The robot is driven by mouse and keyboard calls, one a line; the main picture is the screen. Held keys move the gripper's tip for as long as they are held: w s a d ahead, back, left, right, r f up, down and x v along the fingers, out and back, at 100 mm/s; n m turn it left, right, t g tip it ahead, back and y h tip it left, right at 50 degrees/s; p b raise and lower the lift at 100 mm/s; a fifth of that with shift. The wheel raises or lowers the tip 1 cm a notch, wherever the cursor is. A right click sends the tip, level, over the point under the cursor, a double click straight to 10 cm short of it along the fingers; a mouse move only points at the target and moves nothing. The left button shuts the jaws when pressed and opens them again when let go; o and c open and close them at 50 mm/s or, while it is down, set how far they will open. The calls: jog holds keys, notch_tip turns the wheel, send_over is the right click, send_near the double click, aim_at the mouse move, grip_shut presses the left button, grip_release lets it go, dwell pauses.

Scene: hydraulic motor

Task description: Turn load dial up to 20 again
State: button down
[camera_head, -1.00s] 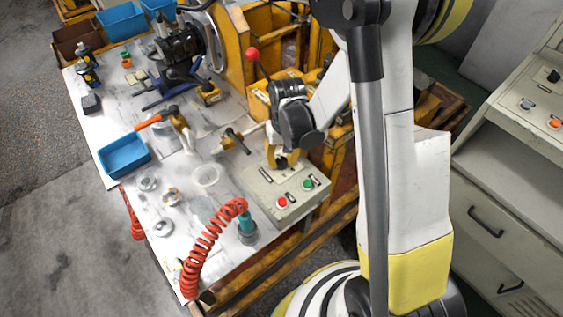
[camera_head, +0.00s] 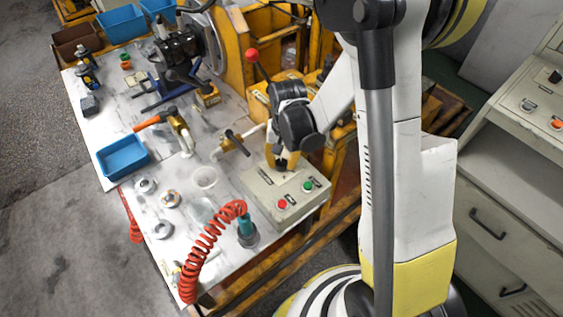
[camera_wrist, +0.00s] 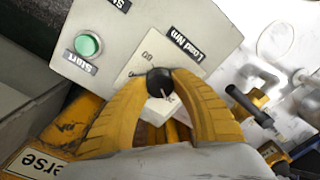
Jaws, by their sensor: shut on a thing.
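The load dial is a small black knob (camera_wrist: 160,82) on a pale grey control box (camera_head: 275,195), near the label reading "Load Nm" (camera_wrist: 185,43) in the wrist view. My gripper (camera_wrist: 160,80) has its yellow fingers closed around the knob, one on each side. A light pointer line shows on the knob. The printed scale is mostly hidden by the fingers, so I cannot read the dial's setting.
A green Start button (camera_wrist: 88,44) sits on the same panel, with a red button (camera_head: 282,204) beside it in the head view. A red coiled hose (camera_head: 205,255) and a blue bin (camera_head: 122,157) are on the white bench. An orange-handled tool (camera_head: 152,118) lies behind.

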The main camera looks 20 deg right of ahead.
aim_at(284, 162)
jog(key=c, duration=1)
grip_release()
jog(key=shift+d, duration=0.1)
notch_tip(284, 162, up, 12)
jog(key=shift+d, duration=0.25)
jog(key=shift+s, duration=0.1)
jog(key=shift+r, duration=0.1)
jog(key=s+r+n+t, duration=0.4)
jog(key=s+r+t, duration=0.3)
jog(key=s+r, duration=0.3)
jog(key=shift+s+a+r+n+h, duration=0.3)
jog(key=shift+s+a, duration=0.05)
jog(key=shift+s, duration=0.85)
